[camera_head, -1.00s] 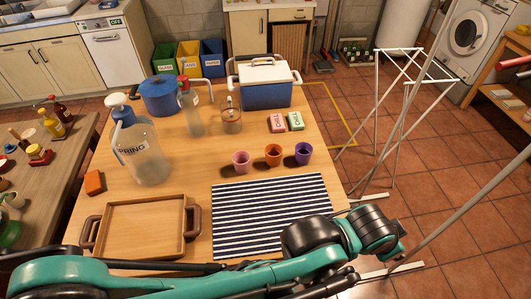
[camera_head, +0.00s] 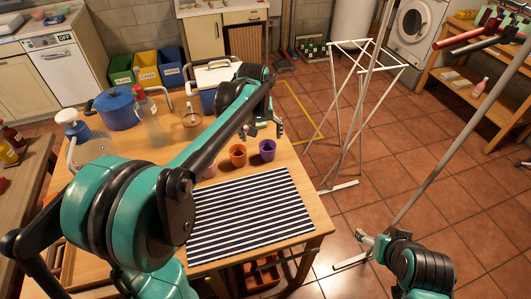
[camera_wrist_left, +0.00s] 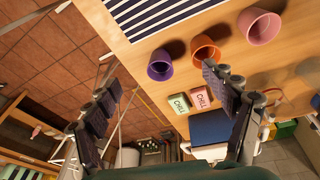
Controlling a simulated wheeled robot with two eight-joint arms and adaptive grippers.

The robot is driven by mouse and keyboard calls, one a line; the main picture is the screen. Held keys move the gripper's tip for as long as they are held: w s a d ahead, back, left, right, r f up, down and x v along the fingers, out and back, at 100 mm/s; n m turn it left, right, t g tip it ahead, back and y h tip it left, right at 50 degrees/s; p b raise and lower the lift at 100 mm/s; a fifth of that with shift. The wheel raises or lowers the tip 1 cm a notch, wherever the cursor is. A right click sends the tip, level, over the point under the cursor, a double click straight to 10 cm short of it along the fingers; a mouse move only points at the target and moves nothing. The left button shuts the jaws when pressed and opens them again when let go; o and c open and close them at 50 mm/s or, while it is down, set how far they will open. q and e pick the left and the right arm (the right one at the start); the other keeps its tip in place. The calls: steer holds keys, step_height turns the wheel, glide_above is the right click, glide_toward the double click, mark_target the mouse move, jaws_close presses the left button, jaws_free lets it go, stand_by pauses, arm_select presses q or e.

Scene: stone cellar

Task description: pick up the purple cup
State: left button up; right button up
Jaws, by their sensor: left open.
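The purple cup (camera_head: 267,150) stands upright on the table, at the right end of a row with an orange cup (camera_head: 238,155) and a pink cup (camera_head: 209,169). My left gripper (camera_head: 264,130) is open and empty, close to the purple cup on its far side in the head view. In the left wrist view the purple cup (camera_wrist_left: 160,66) shows ahead, between the spread fingers (camera_wrist_left: 163,82) and apart from them. The pink cup is partly hidden by my left arm in the head view.
A striped mat (camera_head: 250,215) lies in front of the cups. Two small boxes (camera_wrist_left: 190,101) and a blue cooler (camera_wrist_left: 212,128) are beyond them. A blue pot (camera_head: 118,107) and bottle (camera_head: 150,122) stand left. A drying rack (camera_head: 350,110) stands right of the table.

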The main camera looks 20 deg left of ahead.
arm_select(q)
steer(key=shift+n+g, duration=0.8)
steer(key=shift+g, duration=0.1)
steer(key=w+f, duration=0.2)
steer(key=w, duration=0.1)
steer(key=w+f, duration=0.3)
steer(key=w+a+f, duration=0.1)
steer(key=w+f, duration=0.2)
steer(key=shift+w, duration=0.1)
steer(key=n+g, duration=0.1)
glide_above(267, 142)
steer(key=s, duration=0.3)
step_height(267, 142, down, 5)
steer(key=f, duration=0.2)
steer(key=f+b, duration=0.1)
steer(key=shift+w+d+f, duration=0.15)
steer(key=shift+w+d, duration=0.15)
steer(key=f+b, duration=0.1)
steer(key=f, duration=0.1)
steer(key=f+b, duration=0.2)
steer(key=f, duration=0.1)
steer(key=shift+d+f, duration=0.2)
steer(key=shift+f, duration=0.15)
steer(key=shift+s+r, duration=0.1)
steer(key=c, duration=1.1)
